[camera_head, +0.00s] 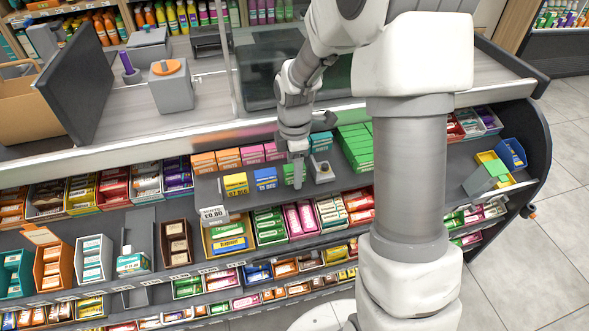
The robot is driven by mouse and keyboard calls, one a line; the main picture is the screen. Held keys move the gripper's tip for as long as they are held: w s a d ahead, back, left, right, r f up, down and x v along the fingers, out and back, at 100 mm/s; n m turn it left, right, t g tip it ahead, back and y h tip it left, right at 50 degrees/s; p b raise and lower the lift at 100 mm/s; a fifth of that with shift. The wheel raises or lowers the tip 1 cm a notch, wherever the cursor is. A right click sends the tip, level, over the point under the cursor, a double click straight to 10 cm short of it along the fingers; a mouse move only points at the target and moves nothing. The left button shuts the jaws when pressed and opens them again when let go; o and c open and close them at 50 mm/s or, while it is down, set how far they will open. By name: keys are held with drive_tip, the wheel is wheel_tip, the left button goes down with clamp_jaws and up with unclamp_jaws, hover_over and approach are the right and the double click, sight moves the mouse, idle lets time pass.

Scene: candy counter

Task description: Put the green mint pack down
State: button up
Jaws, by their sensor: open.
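A small green mint pack (288,173) stands on the raised grey shelf below the counter, in the row with the yellow and blue packs. My gripper (298,178) points down right at this green pack, with its jaws open. A finger covers part of the pack, so I cannot tell whether the jaws still touch it. More green packs (356,147) lie stacked to the right on the same shelf.
A yellow pack (235,184) and a blue pack (265,179) stand to the left. A small grey box (321,171) is close on the right. Orange, pink and teal packs line the back. A price tag (214,214) stands at the shelf's front left.

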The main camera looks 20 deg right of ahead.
wheel_tip(320, 180, up, 11)
drive_tip(key=p, duration=0.2)
drive_tip(key=s+r+m+t, duration=0.3)
drive_tip(key=s+r+m, duration=0.3)
drive_tip(key=s+m, duration=0.35)
drive_tip(key=s+r+m+t, duration=0.3)
drive_tip(key=s+r+m, duration=0.4)
drive_tip(key=s+m, duration=0.3)
wheel_tip(320, 180, up, 6)
drive_tip(key=s+n+p, duration=0.1)
drive_tip(key=p, duration=0.6)
drive_tip(key=shift+n, duration=0.25)
